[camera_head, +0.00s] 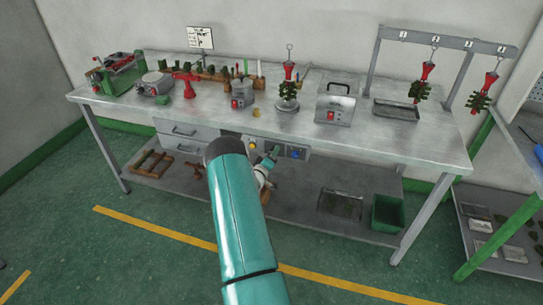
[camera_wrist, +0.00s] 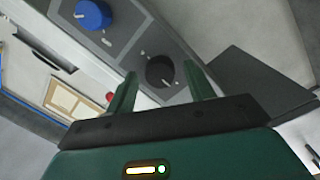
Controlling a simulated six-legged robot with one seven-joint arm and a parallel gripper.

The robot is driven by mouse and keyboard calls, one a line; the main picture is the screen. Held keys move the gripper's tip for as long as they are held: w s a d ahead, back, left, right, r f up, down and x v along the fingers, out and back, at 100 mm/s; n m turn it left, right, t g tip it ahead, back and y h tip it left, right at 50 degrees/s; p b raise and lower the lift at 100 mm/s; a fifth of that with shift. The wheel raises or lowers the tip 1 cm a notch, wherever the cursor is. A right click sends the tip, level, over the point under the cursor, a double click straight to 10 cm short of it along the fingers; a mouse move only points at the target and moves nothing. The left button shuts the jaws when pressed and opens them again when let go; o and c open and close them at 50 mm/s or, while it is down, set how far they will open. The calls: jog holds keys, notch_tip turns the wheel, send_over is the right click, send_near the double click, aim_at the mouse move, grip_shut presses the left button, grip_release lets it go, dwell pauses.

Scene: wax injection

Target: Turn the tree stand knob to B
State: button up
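A black knob (camera_wrist: 160,70) sits on a grey control panel (camera_wrist: 125,30) in the wrist view. White marks lie around it; I cannot read any letters. A blue knob (camera_wrist: 93,14) with a white line is beside it on the panel and also shows in the head view (camera_head: 296,154). My gripper (camera_wrist: 160,74) is open, with one finger on each side of the black knob; I cannot tell whether they touch it. In the head view my gripper (camera_head: 272,155) is at the panel under the bench top and hides part of it. A tree stand (camera_head: 287,103) holds a red and green tree.
The workbench (camera_head: 350,135) overhangs the panel. Drawers (camera_head: 185,130) are left of it. A yellow knob (camera_head: 253,144) is on the panel. A lower shelf (camera_head: 300,205) bears a green bin (camera_head: 387,214). The floor in front is clear.

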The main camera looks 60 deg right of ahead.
jog(key=c, duration=0.9)
jog(key=shift+o, duration=0.2)
jog(key=shift+m, duration=0.4)
jog(key=m+t, duration=0.1)
jog(key=m, duration=1)
jog(key=m+t, duration=0.1)
jog(key=m, duration=0.9)
jog(key=m+t, duration=0.1)
jog(key=m, duration=1)
jog(key=shift+s+r+m+t+y, duration=0.15)
jog(key=shift+m+t+y, duration=0.15)
